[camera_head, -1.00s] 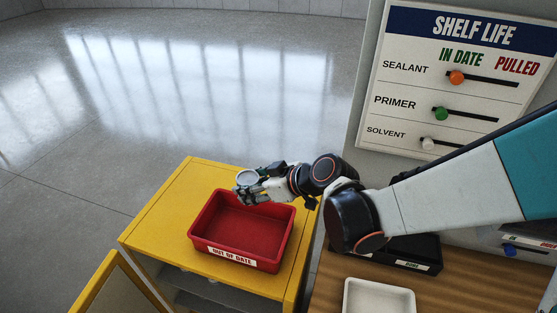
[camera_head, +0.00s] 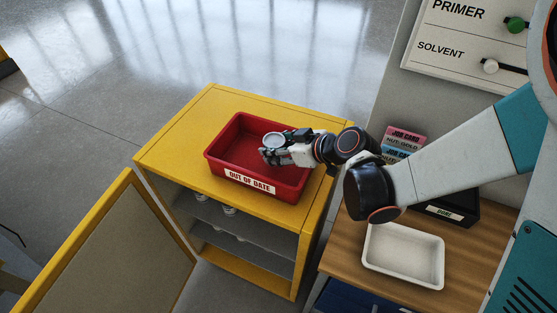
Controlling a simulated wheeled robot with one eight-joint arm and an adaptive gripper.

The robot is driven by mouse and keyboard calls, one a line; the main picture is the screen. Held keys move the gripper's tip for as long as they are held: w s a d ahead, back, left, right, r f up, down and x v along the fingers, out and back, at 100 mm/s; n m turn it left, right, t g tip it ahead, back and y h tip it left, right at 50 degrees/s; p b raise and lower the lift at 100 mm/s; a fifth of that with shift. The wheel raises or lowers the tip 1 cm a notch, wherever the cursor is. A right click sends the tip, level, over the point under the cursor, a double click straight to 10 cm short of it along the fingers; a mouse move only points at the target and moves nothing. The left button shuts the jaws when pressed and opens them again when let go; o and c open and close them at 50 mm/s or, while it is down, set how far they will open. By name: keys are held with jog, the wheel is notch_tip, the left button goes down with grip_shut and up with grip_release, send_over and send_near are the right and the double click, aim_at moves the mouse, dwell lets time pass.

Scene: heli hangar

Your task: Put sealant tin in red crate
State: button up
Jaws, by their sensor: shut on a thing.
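The red crate (camera_head: 228,160), labelled "OUT OF DATE", sits on top of the yellow cabinet (camera_head: 180,140). My gripper (camera_head: 272,150) is over the right part of the crate and shut on a small round tin (camera_head: 274,140) with a pale grey top. The tin looks upright. I cannot read a label on it, and my fingers hide part of its side. I cannot tell whether it touches the crate floor.
The cabinet's door (camera_head: 115,255) stands open, with several tins on the shelves inside. A wooden bench (camera_head: 345,245) at the right holds a white tray (camera_head: 404,257) and a black bin (camera_head: 445,212). The shelf life board (camera_head: 465,50) hangs behind.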

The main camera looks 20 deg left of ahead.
jog(key=shift+f+b, duration=1.2)
jog(key=shift+f, duration=0.7)
jog(key=shift+f, duration=0.15)
jog(key=o, duration=1)
jog(key=p+v, duration=0.2)
jog(key=v, duration=0.5)
jog(key=shift+d+r, duration=0.15)
jog(key=shift+r, duration=0.15)
